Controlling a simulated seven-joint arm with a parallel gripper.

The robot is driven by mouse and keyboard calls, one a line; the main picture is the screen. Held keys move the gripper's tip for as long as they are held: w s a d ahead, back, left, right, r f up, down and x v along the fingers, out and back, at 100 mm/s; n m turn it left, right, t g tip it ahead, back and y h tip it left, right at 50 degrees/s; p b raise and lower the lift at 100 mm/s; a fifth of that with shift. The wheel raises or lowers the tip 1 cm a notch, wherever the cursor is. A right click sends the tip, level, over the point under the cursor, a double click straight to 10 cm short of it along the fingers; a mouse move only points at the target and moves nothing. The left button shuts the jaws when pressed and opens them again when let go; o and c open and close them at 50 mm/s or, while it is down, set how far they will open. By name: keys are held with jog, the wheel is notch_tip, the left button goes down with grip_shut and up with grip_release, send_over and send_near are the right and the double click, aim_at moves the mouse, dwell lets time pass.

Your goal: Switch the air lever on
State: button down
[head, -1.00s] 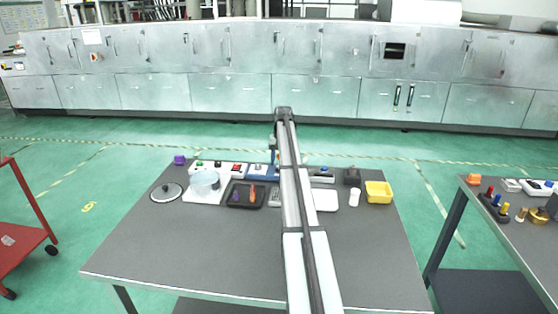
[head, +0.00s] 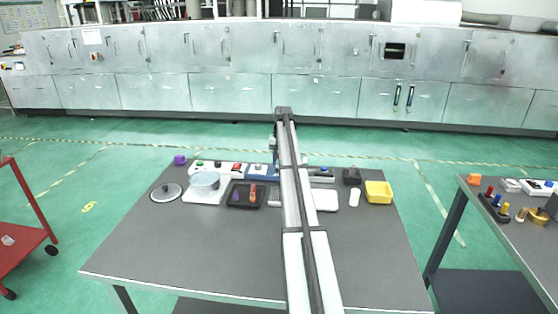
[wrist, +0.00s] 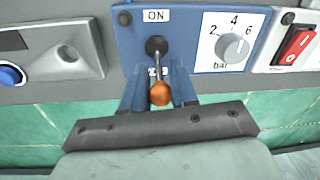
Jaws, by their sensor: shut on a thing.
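The air lever (wrist: 159,62) shows in the wrist view on a blue panel (wrist: 190,50). It has a dark round pivot, a thin metal stem and an orange knob (wrist: 160,94). The knob points down in the picture, away from the ON label (wrist: 155,15) above the pivot. A second label under the stem is mostly hidden. My gripper (wrist: 158,88) is shut on the lever, one blue finger on each side of stem and knob. In the head view the blue panel (head: 262,173) is at the table's far edge, partly hidden by my arm.
On the blue panel is a bar dial (wrist: 233,46), with a red rocker switch (wrist: 297,46) to its right. A grey box with a blue button (wrist: 10,75) is left.

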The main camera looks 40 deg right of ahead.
jog(key=shift+s+a, duration=0.1)
jog(key=shift+s+a+r+t+h, duration=0.1)
jog(key=shift+s+a+t+h, duration=0.45)
jog(key=shift+t+h, duration=0.3)
jog(key=shift+s+a+t+h, duration=0.35)
jog(key=shift+s+t+h, duration=0.1)
jog(key=shift+t+h, duration=0.4)
jog(key=shift+s+a+t+h, duration=0.2)
jog(key=shift+t+h, duration=0.35)
jog(key=shift+s+a+t+h, duration=0.15)
jog(key=shift+s+t+h, duration=0.05)
jog(key=shift+t+h, duration=0.35)
jog(key=shift+s+a+f+t+h, duration=0.15)
jog(key=shift+f+t+h, duration=0.1)
jog(key=shift+t+h, duration=0.25)
jog(key=c, duration=1)
grip_release()
jog(key=shift+r, duration=0.15)
